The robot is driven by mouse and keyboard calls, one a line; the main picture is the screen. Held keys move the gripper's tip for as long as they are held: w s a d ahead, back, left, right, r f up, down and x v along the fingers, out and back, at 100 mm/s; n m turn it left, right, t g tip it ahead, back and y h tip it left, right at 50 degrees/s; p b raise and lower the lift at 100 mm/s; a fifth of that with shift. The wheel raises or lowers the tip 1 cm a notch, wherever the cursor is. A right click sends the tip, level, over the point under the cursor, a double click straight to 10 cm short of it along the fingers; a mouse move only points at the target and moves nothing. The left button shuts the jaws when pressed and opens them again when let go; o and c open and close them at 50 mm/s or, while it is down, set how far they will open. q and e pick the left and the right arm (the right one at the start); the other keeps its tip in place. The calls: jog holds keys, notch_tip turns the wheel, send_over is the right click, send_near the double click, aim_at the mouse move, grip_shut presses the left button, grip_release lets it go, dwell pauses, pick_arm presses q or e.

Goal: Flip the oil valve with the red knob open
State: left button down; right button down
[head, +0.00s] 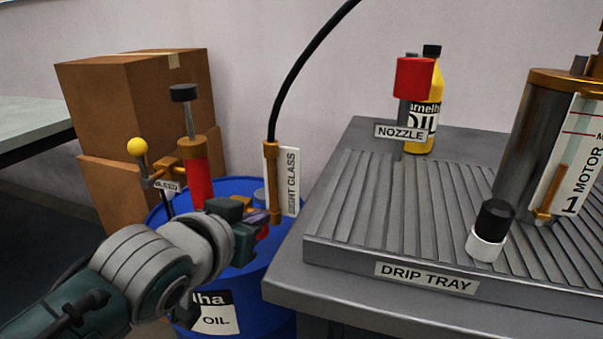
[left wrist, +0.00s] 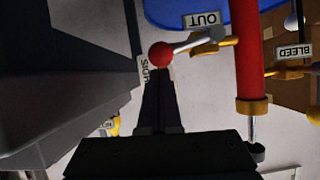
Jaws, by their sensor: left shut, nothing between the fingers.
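The red knob (left wrist: 160,55) sits on the end of a grey lever (left wrist: 192,45) in the left wrist view. The lever runs to a brass valve outlet marked OUT (left wrist: 202,19), on the red pump cylinder (left wrist: 248,50). A bit of the red knob (head: 263,232) shows beside my gripper in the head view. My left gripper (left wrist: 158,77) is shut and empty, with its fingertips right by the knob; I cannot tell whether they touch it. In the head view my left gripper (head: 262,217) is over the blue drum and partly hides the valve. My right gripper is not in view.
The pump stands on the blue drum (head: 240,187). The sight glass (head: 271,180) is close right of my gripper. The yellow-knobbed BLEED valve (head: 138,147) is left of the pump. The drip tray (head: 330,220) on its bench is right; cardboard boxes (head: 95,95) stand behind.

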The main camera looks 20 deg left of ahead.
pick_arm(q)
jog(key=shift+a+p, duration=0.5)
jog(key=shift+a, duration=0.3)
jog(key=shift+r, duration=0.1)
jog(key=r+p, duration=0.5)
jog(key=shift+w+d, duration=0.1)
jog(key=shift+w, duration=0.3)
jog(key=f+p+v, duration=0.1)
jog(key=p+v, duration=0.2)
jog(key=v, duration=0.6)
jog(key=shift+s, duration=0.45)
jog(key=shift+r, duration=0.2)
